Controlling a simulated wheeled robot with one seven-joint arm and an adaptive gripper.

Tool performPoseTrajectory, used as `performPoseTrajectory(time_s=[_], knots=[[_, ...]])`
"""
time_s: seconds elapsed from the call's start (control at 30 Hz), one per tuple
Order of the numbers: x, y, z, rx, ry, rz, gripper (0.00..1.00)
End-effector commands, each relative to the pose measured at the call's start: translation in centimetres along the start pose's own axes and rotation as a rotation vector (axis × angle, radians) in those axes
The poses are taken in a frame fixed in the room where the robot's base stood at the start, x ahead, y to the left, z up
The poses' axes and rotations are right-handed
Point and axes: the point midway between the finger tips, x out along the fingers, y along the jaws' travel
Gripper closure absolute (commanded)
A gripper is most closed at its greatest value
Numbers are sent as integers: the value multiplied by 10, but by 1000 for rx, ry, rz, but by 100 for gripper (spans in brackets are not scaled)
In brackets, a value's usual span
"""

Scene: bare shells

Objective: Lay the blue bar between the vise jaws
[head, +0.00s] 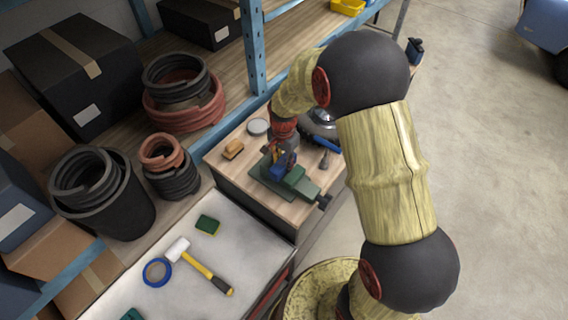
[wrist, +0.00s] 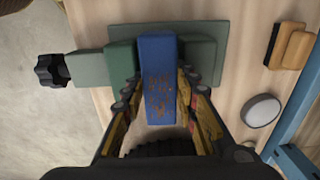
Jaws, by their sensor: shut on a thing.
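The blue bar (wrist: 158,60) has brown worn patches and shows in the middle of the wrist view. My gripper (wrist: 160,84) is shut on it, one finger on each side. The green vise (wrist: 84,69) lies beyond, with a jaw block (wrist: 121,58) left of the bar and another green block (wrist: 199,55) right of it. From above, the bar lines up with the space between them; its height over the vise is unclear. In the head view the vise (head: 297,182) sits on the wooden bench, and the bar (head: 279,172) is partly hidden by my gripper.
A wooden-backed brush (head: 233,149) and a round tin lid (head: 258,126) lie on the bench (head: 225,170). A blue shelf post (head: 255,50) rises behind. A hammer (head: 200,266), blue tape roll (head: 157,272) and green sponge (head: 208,225) lie on the nearer pale top.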

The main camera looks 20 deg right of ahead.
Motion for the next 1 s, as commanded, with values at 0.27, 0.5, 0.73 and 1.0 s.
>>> performPoseTrajectory(time_s=[0.27,0.5,0.73,1.0], knots=[[24,12,9,0,-19,26,58],[22,12,9,0,-20,28,44],[20,12,9,-1,-20,29,50],[20,13,9,-1,-21,30,50]])
